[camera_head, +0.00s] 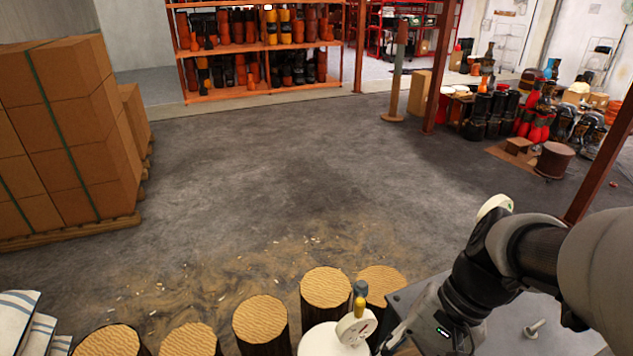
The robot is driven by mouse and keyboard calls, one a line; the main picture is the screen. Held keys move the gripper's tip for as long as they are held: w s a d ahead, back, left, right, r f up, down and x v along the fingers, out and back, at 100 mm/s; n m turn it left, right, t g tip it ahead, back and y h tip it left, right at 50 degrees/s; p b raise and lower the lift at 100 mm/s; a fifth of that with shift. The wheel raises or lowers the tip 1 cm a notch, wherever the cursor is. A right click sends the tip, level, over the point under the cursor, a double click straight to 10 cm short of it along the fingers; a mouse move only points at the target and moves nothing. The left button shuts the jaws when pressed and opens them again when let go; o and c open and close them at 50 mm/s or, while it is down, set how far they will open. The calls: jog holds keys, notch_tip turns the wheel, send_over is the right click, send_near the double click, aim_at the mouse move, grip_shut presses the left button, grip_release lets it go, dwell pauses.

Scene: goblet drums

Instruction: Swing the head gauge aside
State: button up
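A cream rounded piece (353,328) with an upright yellow-tipped peg and a dark green-topped peg shows at the bottom centre. It looks like the head gauge, but I cannot be sure. It sits over a cream round plate (318,343) that the lower picture edge cuts off. My gripper (388,342) comes in from the right, just right of the cream piece. Its fingers are small, dark and partly cut off, so I cannot tell whether they are open or touch the piece.
Several round drum-like blocks with tan, ridged tops (261,319) stand along the bottom edge. A grey surface (410,296) lies under my arm, with a small pale bolt-like part (534,328). Stacked cartons (62,130) stand at left. The middle floor is open, with scattered shavings.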

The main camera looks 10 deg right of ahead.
jog(key=m+y, duration=0.2)
jog(key=m+t+y+p, duration=0.3)
jog(key=m+t+y, duration=0.65)
jog(key=m, duration=0.45)
send_near(359, 305)
jog(key=shift+t+h, duration=0.35)
jog(key=shift+h, duration=0.1)
jog(key=x, duration=0.6)
jog(key=b+x, duration=0.1)
jog(key=x, duration=0.3)
jog(key=shift+w+f, duration=0.15)
jog(key=shift+f, duration=0.2)
grip_shut()
